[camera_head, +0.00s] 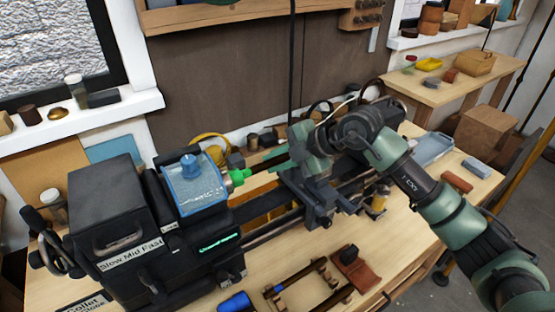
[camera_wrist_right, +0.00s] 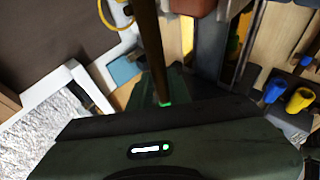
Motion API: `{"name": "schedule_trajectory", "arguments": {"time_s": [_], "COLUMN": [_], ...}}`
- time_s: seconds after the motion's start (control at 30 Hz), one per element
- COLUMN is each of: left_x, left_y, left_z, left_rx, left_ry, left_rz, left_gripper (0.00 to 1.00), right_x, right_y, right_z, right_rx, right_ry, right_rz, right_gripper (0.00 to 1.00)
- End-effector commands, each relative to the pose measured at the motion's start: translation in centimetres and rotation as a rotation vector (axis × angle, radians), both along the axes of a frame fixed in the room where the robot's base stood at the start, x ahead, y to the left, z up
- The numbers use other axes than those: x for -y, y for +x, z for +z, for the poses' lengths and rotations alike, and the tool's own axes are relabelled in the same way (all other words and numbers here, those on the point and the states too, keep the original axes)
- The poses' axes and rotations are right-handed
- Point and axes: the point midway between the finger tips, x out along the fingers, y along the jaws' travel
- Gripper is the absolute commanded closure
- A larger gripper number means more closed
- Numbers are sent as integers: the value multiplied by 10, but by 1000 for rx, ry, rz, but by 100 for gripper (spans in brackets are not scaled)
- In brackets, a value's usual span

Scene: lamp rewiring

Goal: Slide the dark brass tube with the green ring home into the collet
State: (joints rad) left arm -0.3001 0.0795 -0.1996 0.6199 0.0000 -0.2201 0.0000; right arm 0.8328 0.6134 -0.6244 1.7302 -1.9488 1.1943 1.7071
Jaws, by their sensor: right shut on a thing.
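The dark brass tube (camera_head: 261,168) lies nearly level between the lathe's collet side and my right gripper (camera_head: 290,158). My right gripper is shut on it. In the right wrist view the tube (camera_wrist_right: 151,50) runs up and away from the gripper (camera_wrist_right: 165,100), with a small green band (camera_wrist_right: 165,104) at its near end. In the head view a bright green ring (camera_head: 240,176) sits at the collet nose, in line with the tube; I cannot tell whether it belongs to tube or collet. The collet mouth is hidden. My left gripper is out of view.
The black headstock (camera_head: 115,215) with a clear blue guard (camera_head: 193,183) stands left of the tube. The lathe's carriage (camera_head: 310,195) lies close below my right gripper. A wooden rack (camera_head: 310,285) and a blue item (camera_head: 235,302) lie in front on the bench.

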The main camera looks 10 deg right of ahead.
Motion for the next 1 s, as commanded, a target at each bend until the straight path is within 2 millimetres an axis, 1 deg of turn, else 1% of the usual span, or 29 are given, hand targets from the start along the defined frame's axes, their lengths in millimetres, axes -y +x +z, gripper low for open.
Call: {"name": "schedule_trajectory", "arguments": {"time_s": [0.03, 0.07, 0.1, 0.13, 0.43, 0.53, 0.67, 0.8, 0.9, 1.0], "left_x": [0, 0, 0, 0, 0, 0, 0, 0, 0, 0], "left_y": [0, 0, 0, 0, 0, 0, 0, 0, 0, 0], "left_z": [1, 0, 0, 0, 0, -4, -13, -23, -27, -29], "left_rx": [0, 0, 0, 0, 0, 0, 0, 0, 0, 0], "left_ry": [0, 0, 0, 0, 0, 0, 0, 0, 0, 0], "left_rz": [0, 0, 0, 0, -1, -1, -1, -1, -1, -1], "left_gripper": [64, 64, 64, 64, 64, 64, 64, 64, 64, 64], "right_x": [-2, -1, -1, -1, 0, 4, 16, 31, 40, 44], "right_y": [0, 0, 0, 0, -1, -3, -11, -23, -29, -34], "right_z": [1, 1, 1, 1, 0, 2, 13, 29, 40, 46], "right_rx": [2, 2, 2, 2, -1, 1, 5, 5, 4, 2], "right_ry": [1, 1, 1, 1, -1, -1, -2, -2, -1, 1], "right_rz": [1, 1, 1, 1, 0, 0, -1, -1, -2, 1], "right_gripper": [100, 73, 62, 56, 56, 56, 56, 56, 56, 56]}}
